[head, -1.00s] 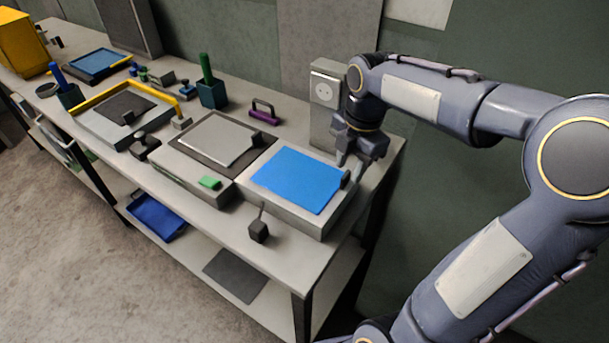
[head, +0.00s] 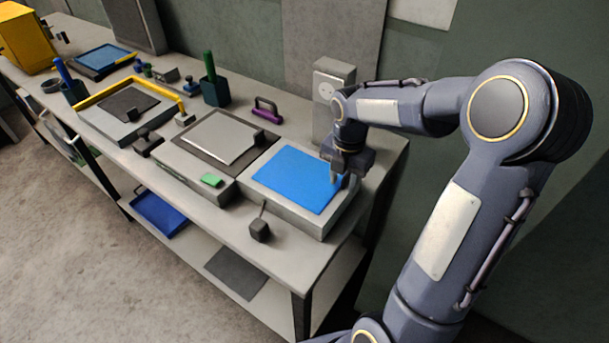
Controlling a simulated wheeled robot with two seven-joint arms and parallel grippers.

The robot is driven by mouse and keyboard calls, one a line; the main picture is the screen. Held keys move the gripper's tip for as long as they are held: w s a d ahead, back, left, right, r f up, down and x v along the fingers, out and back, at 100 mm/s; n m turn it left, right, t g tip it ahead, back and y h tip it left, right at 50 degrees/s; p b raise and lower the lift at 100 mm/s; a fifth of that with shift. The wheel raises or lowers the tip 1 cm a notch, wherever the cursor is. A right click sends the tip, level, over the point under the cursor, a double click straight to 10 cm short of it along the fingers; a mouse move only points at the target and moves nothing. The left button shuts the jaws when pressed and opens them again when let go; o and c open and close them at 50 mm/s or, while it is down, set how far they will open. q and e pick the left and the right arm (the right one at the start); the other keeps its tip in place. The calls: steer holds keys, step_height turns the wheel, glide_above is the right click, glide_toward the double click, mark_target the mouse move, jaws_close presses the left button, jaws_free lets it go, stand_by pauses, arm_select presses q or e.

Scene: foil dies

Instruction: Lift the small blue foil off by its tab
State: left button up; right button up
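A flat blue foil (head: 295,179) lies on top of the grey block (head: 279,208) at the near right end of the bench. A small dark tab (head: 346,181) shows at its right edge, partly hidden by my gripper. My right gripper (head: 341,179) points down over that right edge, at the tab. Its fingers are small and partly hidden, so I cannot tell whether they are apart or closed on the tab. Another blue panel (head: 100,57) lies in a dark frame far left on the bench. My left gripper is not in view.
A grey sheet (head: 217,136) on a dark plate lies on the neighbouring block. A grey box with a socket (head: 326,90) stands behind my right gripper. A purple handle (head: 267,109), a green pen in a holder (head: 214,91) and a dark lever knob (head: 259,230) are nearby.

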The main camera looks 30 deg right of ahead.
steer(key=shift+c, duration=0.2)
jaws_close()
steer(key=shift+r, duration=0.1)
